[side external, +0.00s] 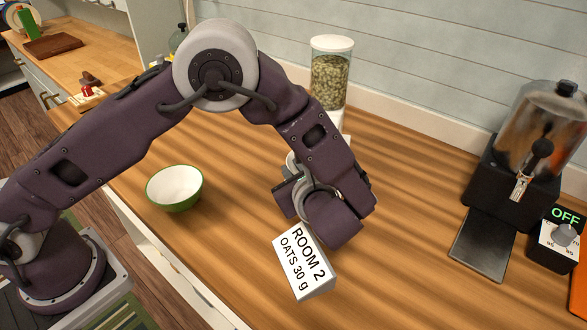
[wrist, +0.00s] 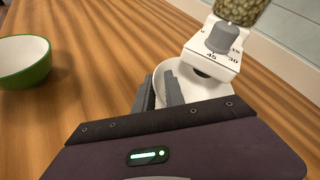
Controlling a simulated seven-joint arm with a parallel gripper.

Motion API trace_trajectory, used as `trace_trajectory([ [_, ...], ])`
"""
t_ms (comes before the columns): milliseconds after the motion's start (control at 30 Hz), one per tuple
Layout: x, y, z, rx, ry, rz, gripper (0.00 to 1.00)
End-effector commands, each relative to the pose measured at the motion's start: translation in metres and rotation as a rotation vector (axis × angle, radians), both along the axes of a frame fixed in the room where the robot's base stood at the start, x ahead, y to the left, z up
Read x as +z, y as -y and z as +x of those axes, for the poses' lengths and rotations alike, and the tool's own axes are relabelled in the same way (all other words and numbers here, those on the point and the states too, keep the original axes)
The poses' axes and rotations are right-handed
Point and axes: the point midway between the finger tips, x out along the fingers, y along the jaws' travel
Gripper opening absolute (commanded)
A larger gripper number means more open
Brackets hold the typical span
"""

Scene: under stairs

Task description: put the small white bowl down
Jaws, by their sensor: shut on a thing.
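The small white bowl (wrist: 192,88) is between the fingers of my gripper (wrist: 160,90), with one finger outside its wall and one inside. It sits below the dial and dark spout of the grain dispenser (wrist: 213,45). In the side external view my gripper hides most of the bowl (side external: 292,162); only a pale part shows. I cannot tell whether its base touches the wooden counter (side external: 400,190). I cannot see clearly what is inside it.
A green bowl with a white inside (side external: 175,187) stands left of my gripper. A white card (side external: 304,262) reads "ROOM 2 OATS 30 g". The tall grain cylinder (side external: 330,80) stands behind. A second dispenser (side external: 525,150) and a switch box marked OFF (side external: 560,240) are at the right.

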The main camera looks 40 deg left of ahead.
Motion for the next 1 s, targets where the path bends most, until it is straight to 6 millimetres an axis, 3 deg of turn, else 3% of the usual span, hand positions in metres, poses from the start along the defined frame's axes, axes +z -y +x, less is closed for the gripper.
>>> trace_trajectory([
  [167, -0.001, 0.0, 0.0, 0.0, 0.0, 0.001, 0.0],
  [200, -0.002, 0.0, 0.0, 0.0, 0.0, 0.001, 0.17],
  [300, -0.002, 0.0, 0.0, 0.0, 0.0, 0.001, 0.36],
  [333, -0.002, 0.0, 0.0, 0.0, 0.0, 0.001, 0.38],
  [667, 0.002, 0.003, -0.002, 0.0, 0.001, 0.0, 0.38],
  [1000, 0.034, 0.067, -0.048, -0.003, 0.002, -0.001, 0.38],
])
